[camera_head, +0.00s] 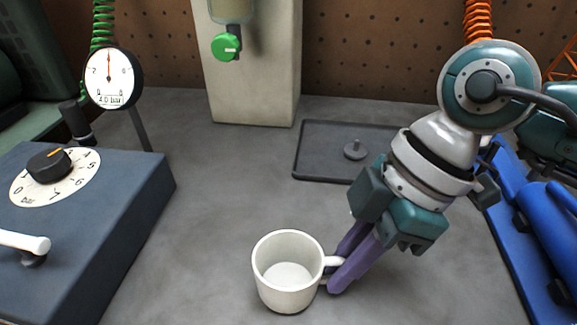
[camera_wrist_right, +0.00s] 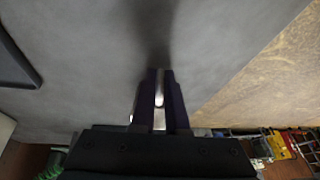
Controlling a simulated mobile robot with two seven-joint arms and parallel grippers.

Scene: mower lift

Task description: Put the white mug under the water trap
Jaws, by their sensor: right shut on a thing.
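The white mug (camera_head: 266,278) is upright and empty at the front middle of the grey bench in the head view, its handle to the right. My right gripper (camera_head: 338,272) is shut on the mug's handle, with purple fingers. In the right wrist view the fingers (camera_wrist_right: 160,88) are close together with a pale sliver between them. The water trap (camera_head: 231,12) hangs on the pale post at the back, cut off by the top edge. It has a green knob (camera_head: 226,46) at its bottom. My left gripper is not in view.
A dark tray (camera_head: 318,166) with a small weight-like piece (camera_head: 354,150) lies behind the mug. A blue-grey box (camera_head: 100,210) with a dial and a gauge (camera_head: 110,78) stand at left. Blue objects (camera_head: 518,215) lie at right. The bench between mug and pale post (camera_head: 250,95) is clear.

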